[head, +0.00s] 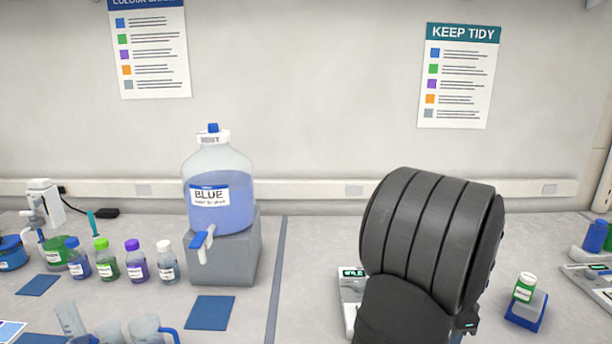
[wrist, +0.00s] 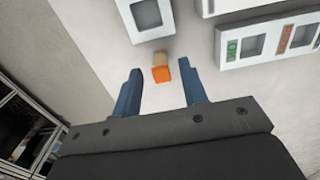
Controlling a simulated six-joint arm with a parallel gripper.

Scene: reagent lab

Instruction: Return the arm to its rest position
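My gripper (wrist: 162,70) shows in the wrist view with its two blue fingers spread wide apart. It is open, and neither finger touches anything. A small orange item with a tan end (wrist: 161,75) appears between the fingertips, apart from both; it looks to lie on the pale surface beyond them. In the head view my dark arm (head: 430,250) rises at the right of centre and hides part of the bench. My gripper does not show in the head view.
A blue-labelled carboy (head: 220,215) stands on a grey block (head: 237,262). Several small bottles (head: 135,262) and beakers (head: 110,332) are at left. My arm partly covers a white device (head: 350,290). White devices (wrist: 148,14) (wrist: 270,50) border the wrist view.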

